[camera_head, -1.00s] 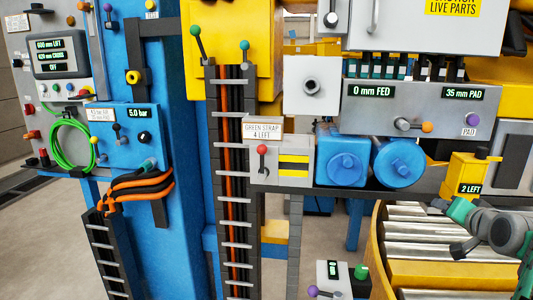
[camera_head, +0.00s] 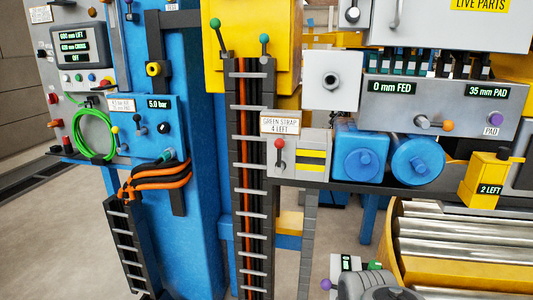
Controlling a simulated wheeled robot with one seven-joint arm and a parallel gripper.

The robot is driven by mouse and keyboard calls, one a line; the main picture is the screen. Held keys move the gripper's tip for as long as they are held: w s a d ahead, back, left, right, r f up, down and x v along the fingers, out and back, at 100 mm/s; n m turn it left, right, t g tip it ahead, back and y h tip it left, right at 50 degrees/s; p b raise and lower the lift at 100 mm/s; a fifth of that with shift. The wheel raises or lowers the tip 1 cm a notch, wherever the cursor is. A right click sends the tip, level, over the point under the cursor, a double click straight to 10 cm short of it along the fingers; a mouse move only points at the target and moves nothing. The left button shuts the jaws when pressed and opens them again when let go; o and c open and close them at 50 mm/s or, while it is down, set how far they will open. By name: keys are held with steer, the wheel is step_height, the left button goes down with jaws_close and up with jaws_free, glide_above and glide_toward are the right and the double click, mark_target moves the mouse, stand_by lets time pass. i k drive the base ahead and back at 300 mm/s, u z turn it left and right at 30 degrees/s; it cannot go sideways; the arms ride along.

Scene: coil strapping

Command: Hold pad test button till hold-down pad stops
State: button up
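The purple button (camera_head: 499,118) sits above a small "PAD" label on a grey panel (camera_head: 445,110) at the right. A display on that panel reads "35 mm PAD" (camera_head: 487,92), and another reads "0 mm FED" (camera_head: 391,88). I cannot make out the hold-down pad itself. My gripper's fingers are not in view. Nothing touches the purple button.
Below the panel are two blue rounded housings (camera_head: 361,157) and a yellow "2 LEFT" box (camera_head: 482,182). A roller conveyor (camera_head: 450,235) is lower right. A small box with a purple knob (camera_head: 326,284) stands near my arm.

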mark_target(495, 119)
steer(key=z, duration=1.25)
